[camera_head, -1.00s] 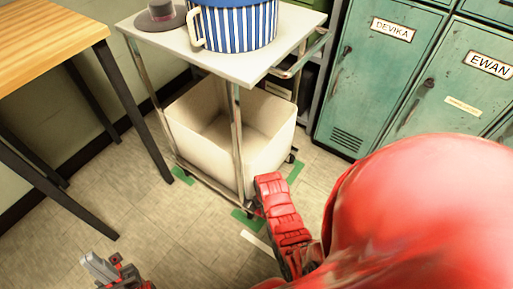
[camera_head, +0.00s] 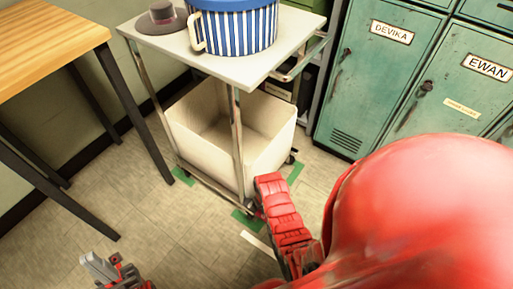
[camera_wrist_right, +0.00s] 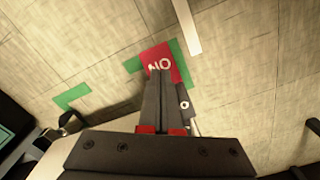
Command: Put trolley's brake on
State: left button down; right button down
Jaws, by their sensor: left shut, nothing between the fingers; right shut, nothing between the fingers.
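The trolley (camera_head: 238,130) stands at the centre of the head view, a white-topped metal frame holding a cream bin. In the right wrist view, a red brake pedal (camera_wrist_right: 170,56) has white letters that look like an upside-down ON. My right gripper (camera_wrist_right: 163,76) is shut and empty, its tips over the pedal's near edge; I cannot tell whether they touch it. In the head view my red right forearm reaches the trolley's near bottom corner and hides the pedal. My left gripper (camera_head: 97,264) is shut and empty above the floor at bottom left, apart from the trolley.
A wooden table (camera_head: 45,45) stands left, green lockers (camera_head: 375,75) right. The floor at front left is clear.

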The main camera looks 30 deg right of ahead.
notch_tip(320, 180, up, 5)
jog(key=p, duration=0.3)
jog(key=shift+r+p, duration=0.2)
jog(key=shift+p, duration=0.2)
